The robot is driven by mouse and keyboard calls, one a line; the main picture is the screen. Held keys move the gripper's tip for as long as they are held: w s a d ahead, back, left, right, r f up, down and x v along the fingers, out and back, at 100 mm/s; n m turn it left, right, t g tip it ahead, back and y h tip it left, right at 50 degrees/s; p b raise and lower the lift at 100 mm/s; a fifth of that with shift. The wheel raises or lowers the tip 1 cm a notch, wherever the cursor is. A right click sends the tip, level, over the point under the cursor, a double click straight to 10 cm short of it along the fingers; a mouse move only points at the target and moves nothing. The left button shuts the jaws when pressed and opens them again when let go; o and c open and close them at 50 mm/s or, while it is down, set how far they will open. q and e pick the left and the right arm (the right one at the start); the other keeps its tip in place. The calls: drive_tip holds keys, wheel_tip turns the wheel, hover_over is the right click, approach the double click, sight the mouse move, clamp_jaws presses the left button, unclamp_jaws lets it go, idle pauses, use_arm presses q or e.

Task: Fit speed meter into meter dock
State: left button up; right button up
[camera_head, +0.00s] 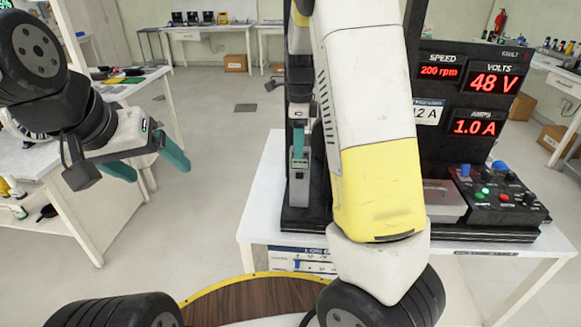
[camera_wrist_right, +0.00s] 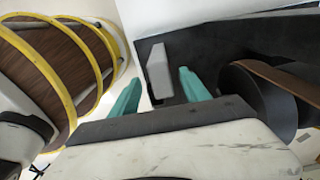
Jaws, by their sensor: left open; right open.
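A red readout labelled SPEED, showing 200 rpm (camera_head: 440,72), is on the upright black panel, left of the VOLTS readout (camera_head: 493,83). I cannot tell a separate speed meter or meter dock; my right arm hides part of the panel. My left gripper (camera_head: 147,163) is open and empty, apart from the rig at the left. My right gripper (camera_head: 299,143) is at the rig's left side, partly hidden. In the right wrist view its teal fingers (camera_wrist_right: 156,96) are apart. A grey block (camera_wrist_right: 158,72) lies ahead, between the fingertips' lines; I cannot tell whether they touch it.
The AMPS readout (camera_head: 477,127) and a control box with knobs (camera_head: 497,195) are on the rig's right. The white table (camera_head: 262,205) carries the rig. A dark wheel with a brown belt (camera_wrist_right: 258,98) is right of the fingers. Open floor lies between the tables.

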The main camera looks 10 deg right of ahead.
hover_over(300, 178)
drive_tip(key=w, duration=0.2)
wheel_tip(300, 178, down, 6)
drive_tip(key=r, duration=0.1)
drive_tip(key=shift+w+d+f, duration=0.2)
drive_tip(key=shift+d, duration=0.05)
clamp_jaws()
idle(0.9)
